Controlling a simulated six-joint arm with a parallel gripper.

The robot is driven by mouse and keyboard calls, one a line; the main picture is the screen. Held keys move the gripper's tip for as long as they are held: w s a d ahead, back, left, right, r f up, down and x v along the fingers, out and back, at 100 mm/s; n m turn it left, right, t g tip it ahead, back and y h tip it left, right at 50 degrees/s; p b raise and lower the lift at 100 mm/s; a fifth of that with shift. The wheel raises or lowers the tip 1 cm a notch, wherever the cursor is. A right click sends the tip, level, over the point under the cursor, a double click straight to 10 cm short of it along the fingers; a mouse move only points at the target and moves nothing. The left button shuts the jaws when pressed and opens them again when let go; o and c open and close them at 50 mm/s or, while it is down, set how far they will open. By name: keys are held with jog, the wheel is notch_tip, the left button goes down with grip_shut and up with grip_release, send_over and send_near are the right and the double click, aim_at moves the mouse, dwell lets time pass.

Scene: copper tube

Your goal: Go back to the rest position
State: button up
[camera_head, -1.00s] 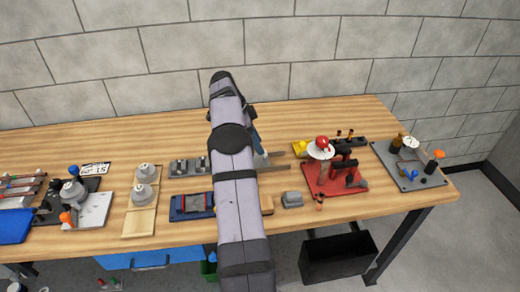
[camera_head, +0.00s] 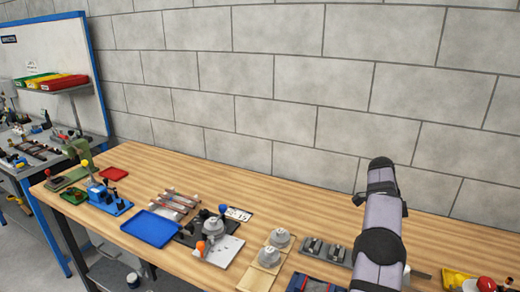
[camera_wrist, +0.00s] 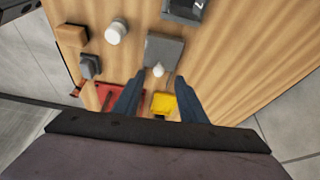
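My gripper (camera_wrist: 158,78) shows in the wrist view with its two blue fingers apart. It is open, with nothing visibly held between the fingers. Beyond the fingertips is a grey plate (camera_wrist: 165,47) with a small white knob on it. In the head view my arm rises at the right over the wooden bench, and the gripper itself is mostly hidden behind it. A rack of reddish tubes (camera_head: 176,200) lies on the bench left of centre. No separate copper tube can be made out near the gripper.
A blue tray (camera_head: 152,228), a black fixture with a grey knob (camera_head: 212,226) and wooden pads with grey pieces (camera_head: 265,268) stand on the bench. A block wall stands behind.

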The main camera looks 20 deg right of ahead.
jog(key=w+a+n+t+y, duration=0.1)
jog(key=w+a+n, duration=0.1)
jog(key=a+n, duration=0.8)
jog(key=w+a+n+t, duration=0.1)
jog(key=w+a+n, duration=0.15)
jog(key=a, duration=1.25)
jog(key=s+a+f+n+y, duration=0.1)
jog(key=s+a+f+n, duration=0.2)
jog(key=s+a+n, duration=0.4)
jog(key=s+a+f+n+t+y, duration=0.1)
jog(key=s+a+f+n, duration=0.2)
jog(key=s+a+n, duration=0.3)
jog(key=s+a, duration=0.5)
jog(key=a, duration=0.2)
jog(key=shift+s+a+n, duration=0.25)
jog(key=shift+n, duration=0.1)
